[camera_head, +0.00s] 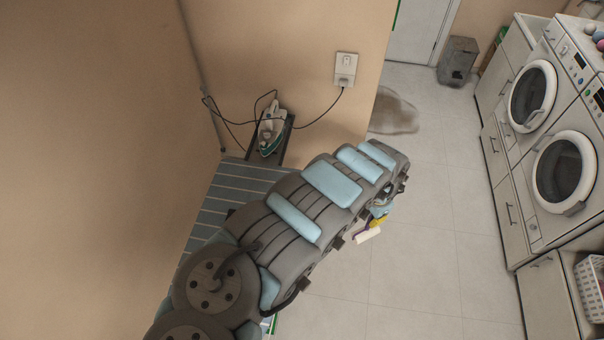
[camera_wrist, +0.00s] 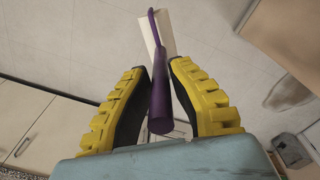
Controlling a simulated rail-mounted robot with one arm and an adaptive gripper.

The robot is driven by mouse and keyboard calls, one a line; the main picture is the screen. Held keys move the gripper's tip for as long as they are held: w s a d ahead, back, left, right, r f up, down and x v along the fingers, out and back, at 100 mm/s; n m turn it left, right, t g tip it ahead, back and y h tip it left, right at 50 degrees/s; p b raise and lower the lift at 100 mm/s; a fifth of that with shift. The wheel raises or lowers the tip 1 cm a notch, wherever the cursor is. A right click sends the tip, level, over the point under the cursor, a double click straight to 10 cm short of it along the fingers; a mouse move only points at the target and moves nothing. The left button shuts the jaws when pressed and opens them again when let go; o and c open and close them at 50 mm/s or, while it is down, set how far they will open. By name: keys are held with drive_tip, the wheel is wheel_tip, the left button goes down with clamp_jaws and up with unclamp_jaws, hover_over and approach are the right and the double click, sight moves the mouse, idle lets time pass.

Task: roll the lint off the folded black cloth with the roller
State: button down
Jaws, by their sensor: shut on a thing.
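The lint roller has a purple handle (camera_wrist: 160,100) and a white roll (camera_wrist: 157,32). My gripper (camera_wrist: 160,72) has its yellow-backed fingers shut on the handle, with the white roll beyond the fingertips. In the head view my gripper (camera_head: 377,222) is partly hidden by my arm, and the white roll (camera_head: 367,235) hangs below it over the pale tiled floor. The folded black cloth is not visible in either view. My arm hides much of the area at the lower left.
A striped ironing board (camera_head: 213,210) lies left of my arm, partly covered by it. An iron (camera_head: 271,134) stands at its far end, its cord running to a wall outlet (camera_head: 345,70). Washing machines (camera_head: 562,172) and a white basket (camera_head: 592,285) line the right. Open floor (camera_head: 440,240) lies between.

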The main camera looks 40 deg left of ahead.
drive_tip(key=s+a+m+b, duration=0.1)
drive_tip(key=s+a+m, duration=0.15)
drive_tip(key=a, duration=0.75)
drive_tip(key=s+a+m+b, duration=0.1)
drive_tip(key=s+a, duration=0.2)
drive_tip(key=a, duration=0.7)
drive_tip(key=s+a+m+b, duration=0.2)
drive_tip(key=s+a+m, duration=0.2)
drive_tip(key=s+a, duration=1.3)
wheel_tip(320, 180, down, 7)
drive_tip(key=w+a+b, duration=0.1)
drive_tip(key=b, duration=0.5)
drive_tip(key=shift+w+a+r, duration=0.15)
drive_tip(key=shift+w+a, duration=0.05)
drive_tip(key=shift+w, duration=0.05)
drive_tip(key=shift+r, duration=0.15)
